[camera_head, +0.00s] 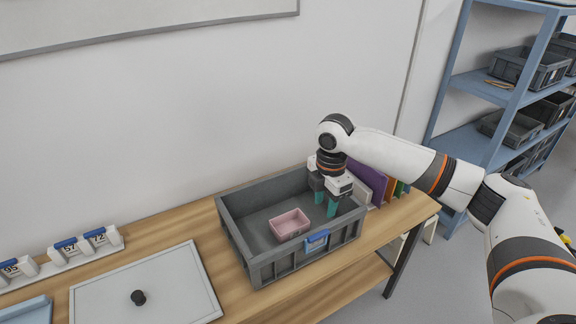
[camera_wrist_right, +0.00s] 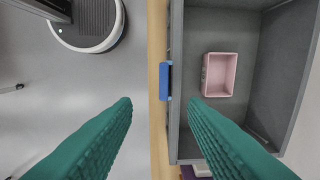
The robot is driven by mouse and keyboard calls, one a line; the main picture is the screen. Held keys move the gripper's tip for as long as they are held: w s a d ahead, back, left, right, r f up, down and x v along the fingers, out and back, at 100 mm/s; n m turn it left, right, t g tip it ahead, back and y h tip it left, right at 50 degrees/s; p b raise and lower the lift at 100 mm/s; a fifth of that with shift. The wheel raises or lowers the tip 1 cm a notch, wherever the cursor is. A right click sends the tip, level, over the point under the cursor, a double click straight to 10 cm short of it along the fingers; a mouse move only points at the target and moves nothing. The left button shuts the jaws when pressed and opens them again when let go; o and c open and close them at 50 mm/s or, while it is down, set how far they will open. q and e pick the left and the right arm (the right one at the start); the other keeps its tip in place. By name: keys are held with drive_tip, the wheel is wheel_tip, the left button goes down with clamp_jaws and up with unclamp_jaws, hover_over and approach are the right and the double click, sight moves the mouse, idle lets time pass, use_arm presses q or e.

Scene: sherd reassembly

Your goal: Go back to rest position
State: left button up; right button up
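My right gripper (camera_head: 325,203) hangs over the right part of a grey crate (camera_head: 305,268) on the wooden table. Its two green fingers are apart with nothing between them, and they also show spread in the right wrist view (camera_wrist_right: 160,108). A small pink tray (camera_head: 289,224) lies inside the crate, left of the fingers and apart from them. In the right wrist view the pink tray (camera_wrist_right: 219,75) looks empty. My left gripper is not in view.
A grey board (camera_head: 190,280) with a dark knob (camera_head: 138,297) lies left of the crate. Numbered holders (camera_head: 68,246) stand at the far left. Upright coloured folders (camera_head: 380,185) stand behind the gripper. A blue shelf (camera_head: 470,85) with grey bins is at the right.

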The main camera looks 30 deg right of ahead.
drive_tip(key=s+a+f+m+t+y, duration=0.15)
drive_tip(key=s+a+f+m, duration=0.25)
drive_tip(key=s+a+f, duration=0.5)
drive_tip(key=s+a+f+m+t+y, duration=0.1)
drive_tip(key=s+a+f+m+y, duration=0.2)
drive_tip(key=s+a, duration=0.5)
drive_tip(key=s+d+f+m+h, duration=0.3)
drive_tip(key=s+d+m+h, duration=0.15)
drive_tip(key=s+m, duration=0.5)
wheel_tip(320, 180, down, 27)
drive_tip(key=s, duration=0.2)
drive_tip(key=s+d+f+g, duration=0.1)
drive_tip(key=s+f, duration=0.6)
drive_tip(key=s+d+f+g, duration=0.1)
drive_tip(key=s+d+f, duration=0.1)
drive_tip(key=s+f, duration=0.5)
drive_tip(key=shift+s+d, duration=0.3)
drive_tip(key=shift+s, duration=0.35)
